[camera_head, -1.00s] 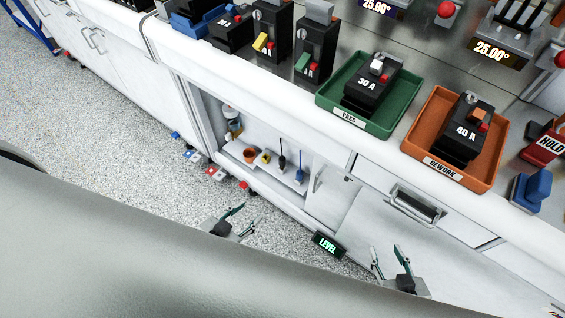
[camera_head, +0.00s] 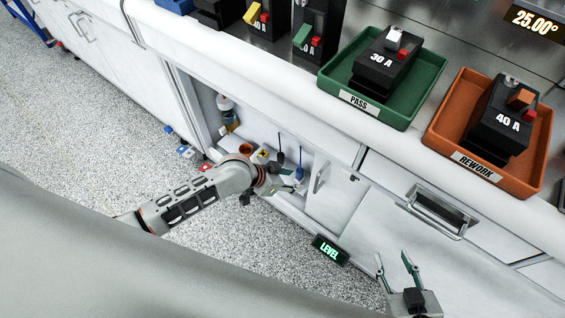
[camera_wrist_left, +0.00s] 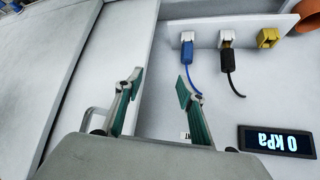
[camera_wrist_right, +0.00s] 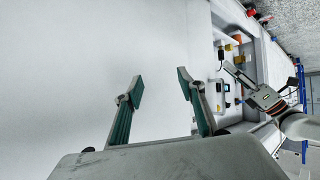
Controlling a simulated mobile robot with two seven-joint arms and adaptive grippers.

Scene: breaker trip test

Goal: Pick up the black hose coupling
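The black hose coupling (camera_wrist_left: 228,60) stands out from a white holder on the shelf strip in the left wrist view, its dark hose curling away. In the head view the black coupling (camera_head: 281,157) is small, inside the open cabinet bay. A blue coupling (camera_wrist_left: 187,54) with a blue hose sits beside it. My left gripper (camera_wrist_left: 158,82) is open and empty, short of the couplings and closer in line with the blue one. It also shows at the bay in the head view (camera_head: 287,188). My right gripper (camera_head: 393,262) is open and empty in front of the white cabinet.
A yellow block (camera_wrist_left: 268,38) and an orange cup (camera_wrist_left: 294,18) share the shelf. A display (camera_wrist_left: 277,142) reads 0 kPa. A LEVEL display (camera_head: 330,249) is at the lower cabinet. Above, the counter bears a green PASS tray (camera_head: 410,118) and an orange REWORK tray (camera_head: 515,182), each with a breaker.

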